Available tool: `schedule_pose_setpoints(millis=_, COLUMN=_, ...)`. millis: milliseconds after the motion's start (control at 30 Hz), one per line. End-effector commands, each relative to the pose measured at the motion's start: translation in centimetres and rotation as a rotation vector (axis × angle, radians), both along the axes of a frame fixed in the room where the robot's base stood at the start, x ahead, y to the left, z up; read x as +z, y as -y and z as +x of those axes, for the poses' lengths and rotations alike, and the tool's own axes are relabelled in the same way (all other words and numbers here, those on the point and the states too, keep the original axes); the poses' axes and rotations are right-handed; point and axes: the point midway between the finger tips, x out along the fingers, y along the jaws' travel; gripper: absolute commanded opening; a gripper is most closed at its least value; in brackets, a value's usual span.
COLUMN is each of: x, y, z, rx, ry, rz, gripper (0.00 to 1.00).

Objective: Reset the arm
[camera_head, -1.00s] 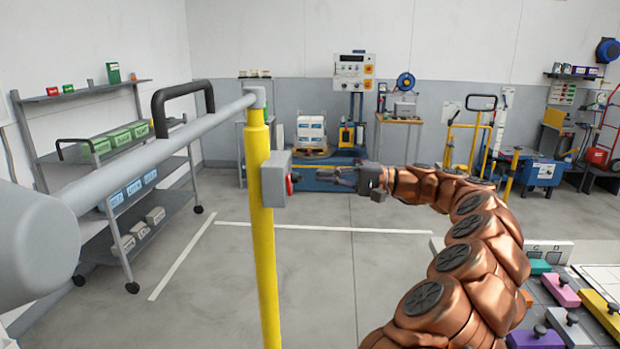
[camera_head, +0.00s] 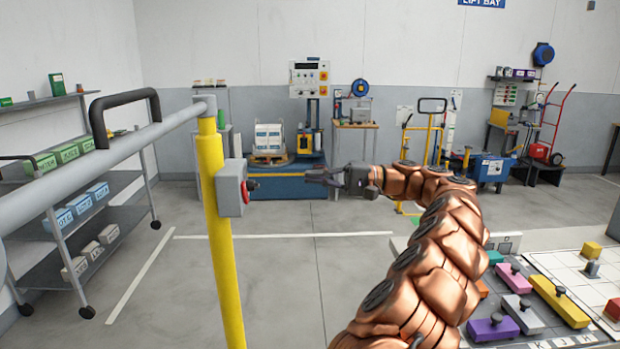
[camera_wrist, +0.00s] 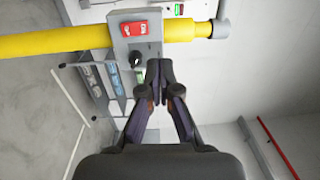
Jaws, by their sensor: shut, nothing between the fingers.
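My copper-coloured arm reaches out from the lower right in the head view, and my gripper (camera_head: 322,176) is shut and empty at its end. The gripper points left toward a grey switch box (camera_head: 233,188) on a yellow post (camera_head: 216,230), with a gap between them. In the wrist view my gripper (camera_wrist: 158,76) shows its fingertips together, just below the switch box (camera_wrist: 149,45) in the picture. The box carries a red rocker switch (camera_wrist: 134,29) and a black knob (camera_wrist: 135,58). Nothing is held.
A grey rail with a black handle (camera_head: 124,100) runs left from the post. A shelf cart (camera_head: 75,225) with bins stands at left. A bench with coloured handled blocks (camera_head: 558,300) lies at lower right. Open floor (camera_head: 280,285) lies between.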

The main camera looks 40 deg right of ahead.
Motion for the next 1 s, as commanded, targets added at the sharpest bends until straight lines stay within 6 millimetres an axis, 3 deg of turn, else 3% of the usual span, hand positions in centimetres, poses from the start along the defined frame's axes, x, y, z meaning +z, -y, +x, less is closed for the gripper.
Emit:
schedule_pose_setpoints(millis=767, x=0.1, y=-0.3, z=0.0, rx=0.008, ry=-0.003, rz=0.000, gripper=0.00)
schedule_pose_setpoints(millis=867, x=0.4, y=-2.4, z=0.5, rx=0.046, ry=-0.020, rz=-0.005, gripper=0.00)
schedule_pose_setpoints(millis=1000, x=1.1, y=-8.6, z=1.5, rx=0.149, ry=-0.069, rz=-0.039, gripper=0.00)
